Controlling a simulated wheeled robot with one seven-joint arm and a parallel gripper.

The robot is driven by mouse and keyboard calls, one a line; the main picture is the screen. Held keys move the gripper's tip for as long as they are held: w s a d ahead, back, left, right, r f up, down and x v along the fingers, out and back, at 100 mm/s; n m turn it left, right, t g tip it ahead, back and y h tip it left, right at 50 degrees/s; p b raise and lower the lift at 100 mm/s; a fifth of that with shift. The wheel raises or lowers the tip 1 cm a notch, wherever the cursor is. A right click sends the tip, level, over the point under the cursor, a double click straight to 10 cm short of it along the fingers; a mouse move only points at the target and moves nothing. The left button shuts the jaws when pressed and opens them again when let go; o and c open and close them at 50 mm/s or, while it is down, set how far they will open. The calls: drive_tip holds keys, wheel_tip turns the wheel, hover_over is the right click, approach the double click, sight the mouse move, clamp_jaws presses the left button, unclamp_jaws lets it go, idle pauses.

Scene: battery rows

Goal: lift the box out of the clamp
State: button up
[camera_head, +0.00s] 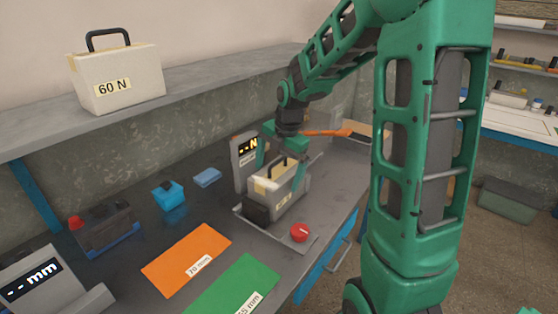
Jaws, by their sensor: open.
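A cream box (272,189) with a dark carry handle and a yellowish label stands upright in the clamp on the workbench. The clamp's dark jaw (256,214) sits against the box's lower left side. Its far jaw is hidden behind the box. My gripper (280,171) points down over the box from above, with its green fingers apart on either side of the handle. It is open. I cannot tell whether the fingers touch the box.
A display reading "--N" (245,150) stands just behind the clamp, and a red button (299,232) is in front. A box marked "60 N" (118,80) is on the shelf (205,83). Orange (187,260) and green (233,287) mats lie left of the clamp.

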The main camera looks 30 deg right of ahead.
drive_tip(key=shift+w+a+f, duration=0.1)
drive_tip(key=shift+w+f, duration=0.05)
drive_tip(key=shift+f, duration=0.65)
drive_tip(key=c, duration=2)
drive_tip(key=shift+r, duration=5.1)
drive_tip(key=shift+c, duration=0.2)
drive_tip(key=shift+w, duration=0.1)
